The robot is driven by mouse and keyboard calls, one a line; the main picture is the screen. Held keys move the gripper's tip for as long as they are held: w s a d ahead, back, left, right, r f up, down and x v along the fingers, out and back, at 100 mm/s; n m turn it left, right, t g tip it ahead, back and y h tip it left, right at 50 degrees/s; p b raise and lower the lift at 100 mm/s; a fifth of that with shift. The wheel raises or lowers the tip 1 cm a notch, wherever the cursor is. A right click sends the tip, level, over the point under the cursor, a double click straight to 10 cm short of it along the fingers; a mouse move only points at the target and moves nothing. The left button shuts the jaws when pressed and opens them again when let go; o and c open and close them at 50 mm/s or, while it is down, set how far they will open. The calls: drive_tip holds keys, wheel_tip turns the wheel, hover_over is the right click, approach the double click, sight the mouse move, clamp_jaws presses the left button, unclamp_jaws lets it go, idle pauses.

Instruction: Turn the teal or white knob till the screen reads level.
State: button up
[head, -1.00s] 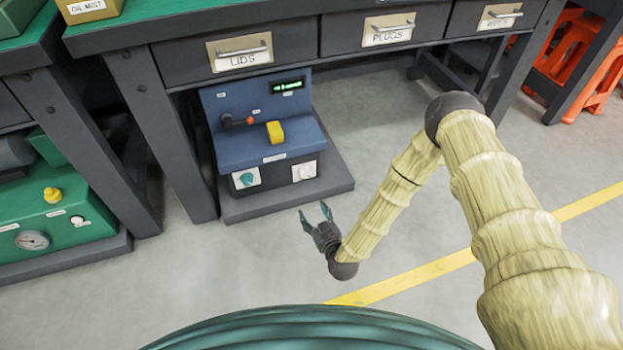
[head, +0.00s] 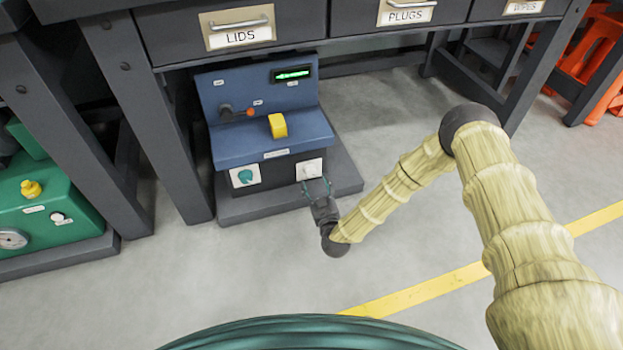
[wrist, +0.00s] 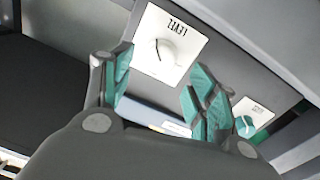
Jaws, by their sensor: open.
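The blue test machine (head: 240,152) stands under the bench, with a lit green screen (head: 292,73) whose text is too small to read. The teal knob (head: 245,176) is on a white plate at the front left of the machine. The white knob (head: 308,170) is on a white plate at the front right. In the wrist view the white knob (wrist: 165,48) has a dark pointer line and a plate label that appears upside down and reads LEVEL. The teal knob (wrist: 243,125) shows there at the right. My gripper (head: 316,184) is open and empty, just in front of the white knob and apart from it.
Bench legs (head: 150,125) stand to the left, and drawers (head: 237,30) hang above. A green machine (head: 45,190) is at far left. The floor in front is clear.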

sight(311, 174)
drive_tip(key=shift+b+x, duration=1.05)
drive_tip(key=shift+x, duration=1.55)
drive_tip(key=shift+a, duration=0.1)
drive_tip(key=c, duration=1)
